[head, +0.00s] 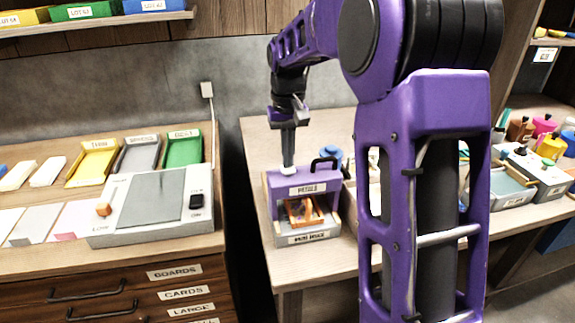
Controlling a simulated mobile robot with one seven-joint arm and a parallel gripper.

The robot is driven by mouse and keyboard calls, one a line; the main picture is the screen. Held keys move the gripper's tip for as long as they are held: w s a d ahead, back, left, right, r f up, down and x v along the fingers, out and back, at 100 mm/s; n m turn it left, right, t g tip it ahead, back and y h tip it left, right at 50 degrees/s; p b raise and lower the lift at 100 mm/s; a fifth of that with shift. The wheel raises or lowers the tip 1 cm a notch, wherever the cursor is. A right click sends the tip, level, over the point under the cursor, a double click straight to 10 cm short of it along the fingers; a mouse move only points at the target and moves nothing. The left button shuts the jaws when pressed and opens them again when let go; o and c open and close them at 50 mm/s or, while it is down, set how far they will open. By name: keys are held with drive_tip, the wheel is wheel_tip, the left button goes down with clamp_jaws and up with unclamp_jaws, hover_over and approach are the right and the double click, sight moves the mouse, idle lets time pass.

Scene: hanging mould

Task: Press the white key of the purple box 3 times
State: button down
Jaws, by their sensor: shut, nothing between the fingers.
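The purple box (273,184) stands on the wooden table in the middle of the head view. It has a black handle on top, a label on its front and an open front with an orange thing inside. The white key (287,169) shows as a small pale patch on the box's top left. My gripper (288,163) is shut and points straight down over the white key. Its tips are at or just above the key; I cannot tell whether they touch. The fingertips hide part of the key.
A pale device with a grey plate (152,198) and coloured trays (139,153) lie on the left counter. A gap separates that counter from the table (262,135). A blue round thing (331,154) stands behind the purple box. My arm hides much of the table's right part.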

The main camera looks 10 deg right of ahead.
drive_tip(key=shift+f, duration=0.15)
drive_tip(key=shift+f+b, duration=0.4)
drive_tip(key=shift+f, duration=0.15)
drive_tip(key=shift+r, duration=0.2)
drive_tip(key=shift+r+p, duration=0.5)
drive_tip(key=shift+p, duration=0.25)
wheel_tip(320, 180, up, 6)
drive_tip(key=p, duration=0.5)
drive_tip(key=shift+r+p, duration=0.1)
drive_tip(key=shift+p, duration=0.2)
